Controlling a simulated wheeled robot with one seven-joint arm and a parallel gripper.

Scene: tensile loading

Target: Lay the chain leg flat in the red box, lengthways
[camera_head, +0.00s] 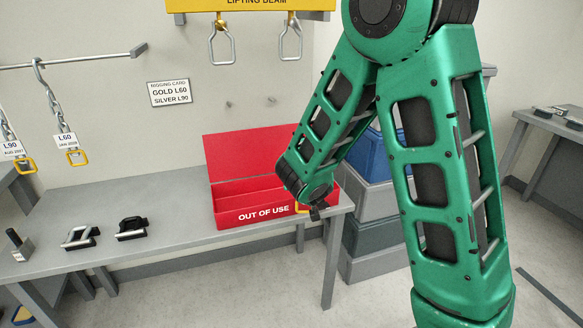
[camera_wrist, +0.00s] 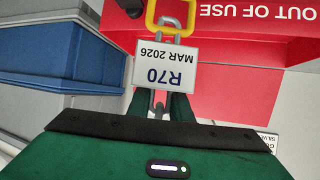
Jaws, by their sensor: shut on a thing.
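The red box (camera_head: 232,221), marked OUT OF USE, stands at the right end of the bench with its lid (camera_head: 243,150) raised behind. The part of its inside I can see looks empty. My gripper (camera_head: 317,211) is at the box's front right corner, mostly hidden by my arm. The wrist view shows the chain leg's yellow link (camera_wrist: 172,18) and its white tag, R70 MAR 2026 (camera_wrist: 168,66), in front of the red box (camera_wrist: 240,45). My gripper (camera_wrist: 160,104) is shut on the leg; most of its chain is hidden. I cannot tell whether it touches the box.
Two chain legs, tagged L60 (camera_head: 64,141) and L90 (camera_head: 12,148), hang at left. Black and silver clamp-like pieces (camera_head: 131,228) lie on the bench (camera_head: 165,190). Stacked blue and grey crates (camera_head: 372,205) stand right of the box. A yellow lifting beam (camera_head: 250,5) hangs above.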

